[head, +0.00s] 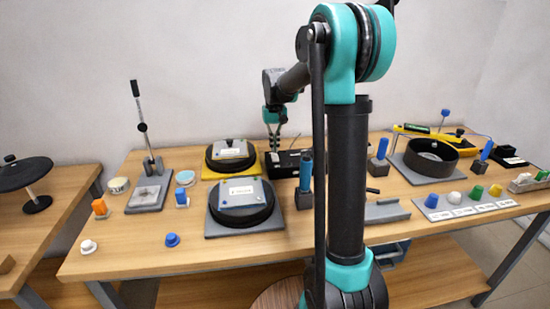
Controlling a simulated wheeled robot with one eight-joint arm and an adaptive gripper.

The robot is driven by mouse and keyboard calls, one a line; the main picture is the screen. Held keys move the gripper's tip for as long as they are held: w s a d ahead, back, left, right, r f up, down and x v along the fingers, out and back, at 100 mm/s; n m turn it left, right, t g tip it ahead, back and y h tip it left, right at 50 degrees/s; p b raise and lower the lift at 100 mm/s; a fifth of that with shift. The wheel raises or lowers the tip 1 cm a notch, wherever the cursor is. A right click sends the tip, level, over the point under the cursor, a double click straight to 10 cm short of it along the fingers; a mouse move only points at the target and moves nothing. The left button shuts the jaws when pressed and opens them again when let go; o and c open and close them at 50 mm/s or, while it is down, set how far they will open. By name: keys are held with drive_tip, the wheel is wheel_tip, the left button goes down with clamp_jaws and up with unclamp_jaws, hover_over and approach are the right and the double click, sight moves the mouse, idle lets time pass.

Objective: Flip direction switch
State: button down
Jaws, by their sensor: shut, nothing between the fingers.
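My gripper (275,147) hangs at the back of the table, pointing down, with its fingers shut and empty. Its tips appear just over or in front of a low black box (291,160) behind the blue-topped stand. I cannot tell whether they touch it. The direction switch cannot be made out for certain; any small lever on the black box is too small to see or hidden by the fingers.
A round black pad on a yellow base (208,172) and another on a grey base (262,226) lie left of the box. A blue-handled stand (305,181) rises in front. My arm hides the table's middle. A lever stand (142,125) stands further left.

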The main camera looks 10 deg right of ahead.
sight(275, 155)
drive_tip(key=shift+f, duration=1)
idle(0.4)
drive_tip(key=shift+r, duration=3.55)
